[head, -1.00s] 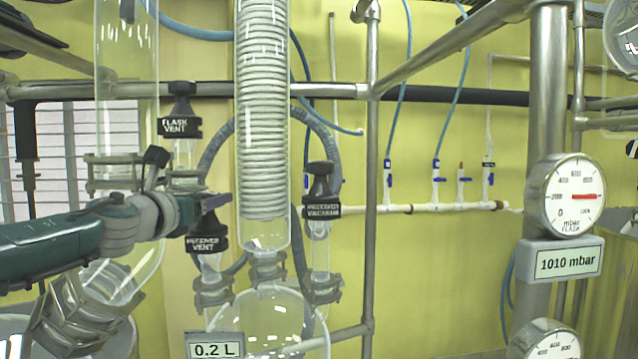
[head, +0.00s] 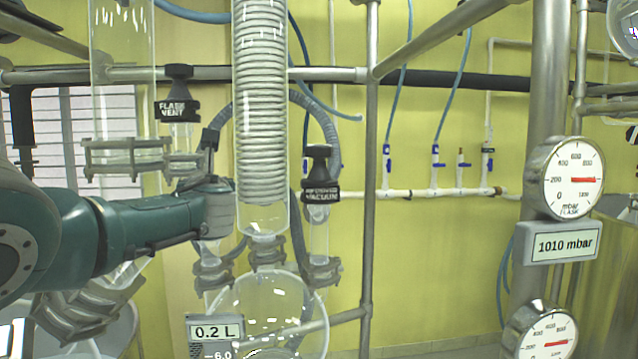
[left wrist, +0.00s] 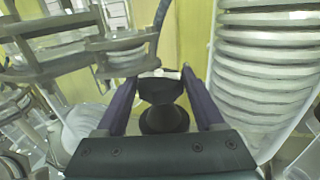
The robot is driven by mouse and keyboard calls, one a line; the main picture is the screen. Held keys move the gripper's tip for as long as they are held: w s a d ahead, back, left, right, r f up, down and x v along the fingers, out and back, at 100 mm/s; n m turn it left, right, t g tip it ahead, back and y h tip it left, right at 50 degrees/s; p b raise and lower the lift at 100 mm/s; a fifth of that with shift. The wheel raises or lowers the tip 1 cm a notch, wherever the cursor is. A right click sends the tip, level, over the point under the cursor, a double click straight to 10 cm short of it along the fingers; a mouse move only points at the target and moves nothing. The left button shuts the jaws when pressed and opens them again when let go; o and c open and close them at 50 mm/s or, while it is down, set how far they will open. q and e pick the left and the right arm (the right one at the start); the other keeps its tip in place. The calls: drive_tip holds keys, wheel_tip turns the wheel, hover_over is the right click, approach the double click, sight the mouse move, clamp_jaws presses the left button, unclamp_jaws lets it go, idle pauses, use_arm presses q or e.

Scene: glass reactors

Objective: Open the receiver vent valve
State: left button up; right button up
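The receiver vent valve shows in the left wrist view as a black knob (left wrist: 162,92) with a flared body. My left gripper (left wrist: 160,78) has its two dark fingers apart, one on each side of the knob, with small gaps visible between fingers and knob. My right gripper is in neither view.
The flask vent valve (head: 177,95) is above and left of my wrist. The glass coil condenser (head: 260,110) stands close on the right, with the receiver vacuum valve (head: 319,175) beyond it. The receiver flask (head: 270,305) is below. A gauge (head: 566,180) is at far right.

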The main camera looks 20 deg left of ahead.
use_arm(q)
drive_tip(key=shift+o, duration=0.8)
drive_tip(key=m+t+h+p, duration=0.2)
drive_tip(key=h+p, duration=0.1)
drive_tip(key=shift+s+a+r, duration=0.15)
drive_tip(key=shift+a+r, duration=0.05)
drive_tip(key=shift+r, duration=0.2)
drive_tip(key=shift+f+m+t+h, duration=0.35)
drive_tip(key=shift+m+t+h, duration=0.35)
drive_tip(key=shift+m+h, duration=0.2)
drive_tip(key=m+h+b, duration=0.1)
drive_tip(key=h+b, duration=0.1)
drive_tip(key=m+t+h+b, duration=0.1)
drive_tip(key=h+b, duration=0.1)
drive_tip(key=b, duration=0.1)
drive_tip(key=m+t+h+b, duration=0.1)
drive_tip(key=m+h+b, duration=0.1)
drive_tip(key=shift+d+f, duration=0.1)
drive_tip(key=shift+f, duration=0.2)
drive_tip(key=shift+r+h+b, duration=0.2)
drive_tip(key=shift+h+b, duration=0.3)
drive_tip(key=shift+b, duration=0.1)
drive_tip(key=shift+r+m, duration=0.1)
drive_tip(key=shift+m, duration=0.2)
drive_tip(key=shift+d, duration=0.1)
drive_tip(key=shift+c, duration=0.2)
